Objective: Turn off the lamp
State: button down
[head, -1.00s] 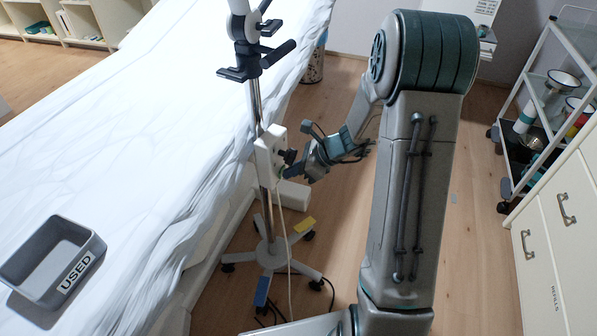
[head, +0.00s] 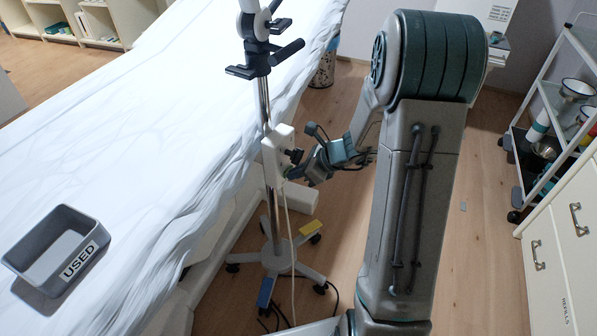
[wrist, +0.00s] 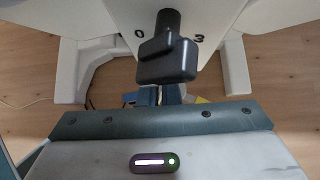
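The lamp's white control box (head: 275,151) is mounted on a chrome pole beside the couch; the lamp head is out of view. A black knob (head: 294,155) sticks out of the box towards my arm. In the wrist view the knob (wrist: 167,60) has a wide block-shaped grip, with the marks 0 and 3 on the white face behind it. My gripper (head: 292,173) is close to the box, just below the knob. In the wrist view its narrow fingers (wrist: 168,94) appear together below the knob's grip. I see nothing held between them; contact with the knob cannot be told.
The couch (head: 150,110) with a white sheet fills the left, with a grey bin labelled USED (head: 30,275) on it. The wheeled lamp stand base (head: 277,256) and cables lie on the floor below. A trolley (head: 545,120) and cream drawers (head: 560,245) stand right. Floor between is fairly clear.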

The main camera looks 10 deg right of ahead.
jog(key=shift+w+a+r, duration=0.1)
jog(key=shift+w+a, duration=0.05)
jog(key=shift+a, duration=0.85)
jog(key=shift+w+d, duration=0.5)
jog(key=shift+w, duration=0.05)
jog(key=shift+d, duration=0.2)
jog(key=s+f+p+v, duration=0.2)
jog(key=p+v, duration=0.1)
jog(key=v, duration=1)
jog(key=shift+d, duration=0.45)
jog(key=shift+s, duration=0.1)
